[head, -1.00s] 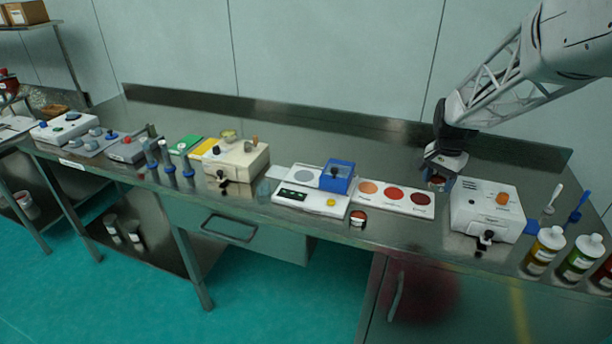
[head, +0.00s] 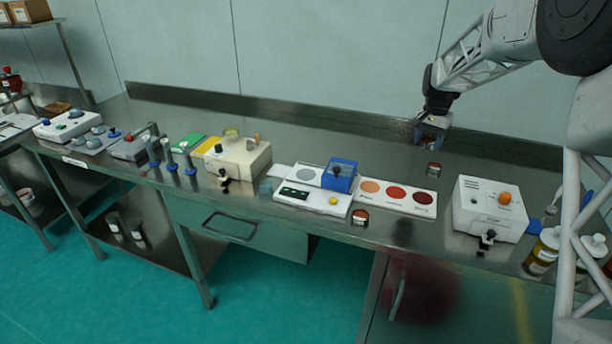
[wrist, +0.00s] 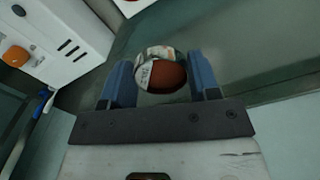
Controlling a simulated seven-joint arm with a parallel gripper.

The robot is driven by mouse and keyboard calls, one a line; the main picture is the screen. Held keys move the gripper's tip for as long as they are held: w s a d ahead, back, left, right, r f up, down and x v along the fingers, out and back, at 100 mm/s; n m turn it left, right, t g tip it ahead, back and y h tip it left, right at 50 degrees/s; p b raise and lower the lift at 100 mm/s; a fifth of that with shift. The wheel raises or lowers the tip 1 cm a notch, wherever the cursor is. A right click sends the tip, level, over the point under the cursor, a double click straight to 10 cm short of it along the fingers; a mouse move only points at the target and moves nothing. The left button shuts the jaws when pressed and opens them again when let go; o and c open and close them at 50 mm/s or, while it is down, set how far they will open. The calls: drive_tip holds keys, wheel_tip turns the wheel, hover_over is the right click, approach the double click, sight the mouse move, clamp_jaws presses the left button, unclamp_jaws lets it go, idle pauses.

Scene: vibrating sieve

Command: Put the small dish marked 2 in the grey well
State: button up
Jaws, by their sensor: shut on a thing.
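My gripper (head: 431,130) is raised above the back right of the bench. In the wrist view its blue fingers (wrist: 162,85) are shut on a small round dish (wrist: 160,74) with red-brown contents and a pale label; I cannot read its number for sure. In the head view this dish is mostly hidden by the fingers. A grey round well (head: 307,175) shows on the white device left of the blue block; nothing is on it. Two similar dishes stand on the bench: one (head: 434,170) below my gripper, one (head: 360,217) near the front edge.
A card with orange to dark-red circles (head: 397,210) lies beside the blue block (head: 339,175). A white box with an orange knob (head: 489,209) stands right, bottles (head: 543,250) beyond it. A cream box (head: 238,162) stands left. The bench's back strip is mostly clear.

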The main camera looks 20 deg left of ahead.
drive_tip(key=s+a+f+m, duration=0.1)
drive_tip(key=s+a+m, duration=0.1)
drive_tip(key=a, duration=1)
drive_tip(key=s+a+f+m, duration=0.1)
drive_tip(key=s+a+m, duration=0.2)
drive_tip(key=a, duration=0.9)
drive_tip(key=s+a+f+m, duration=0.2)
drive_tip(key=s+a+m, duration=0.1)
drive_tip(key=a, duration=1)
drive_tip(key=shift+m, duration=0.8)
drive_tip(key=shift+s, duration=0.1)
hover_over(304, 175)
drive_tip(key=shift+f, duration=2.5)
drive_tip(key=shift+f, duration=2.45)
drive_tip(key=shift+f, duration=0.2)
